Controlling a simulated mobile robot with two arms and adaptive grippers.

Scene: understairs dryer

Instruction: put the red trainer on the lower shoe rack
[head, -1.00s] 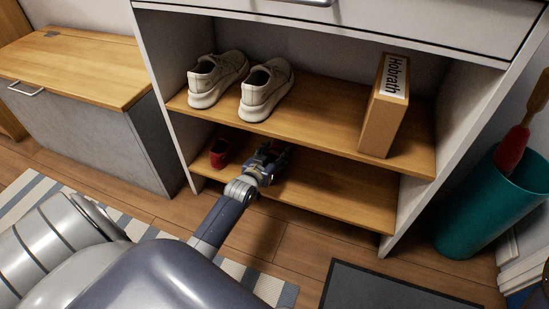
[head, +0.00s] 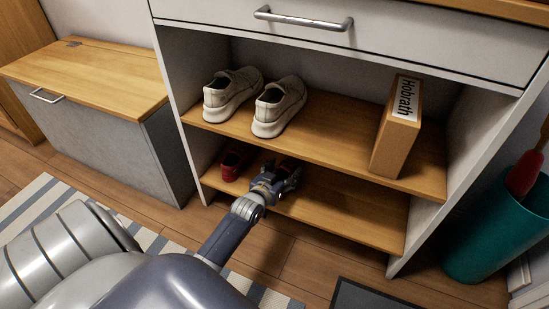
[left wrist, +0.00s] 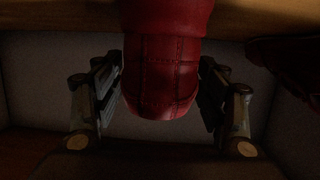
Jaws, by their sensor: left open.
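Another red shoe (head: 231,166) sits at the left end of the lower rack. My right gripper is in neither view.
Two beige trainers (head: 278,107) and an upright Hobrath box (head: 398,130) stand on the upper shelf (head: 335,142), close above my left gripper. The right part of the lower rack is clear. A teal bin (head: 492,235) stands right of the unit.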

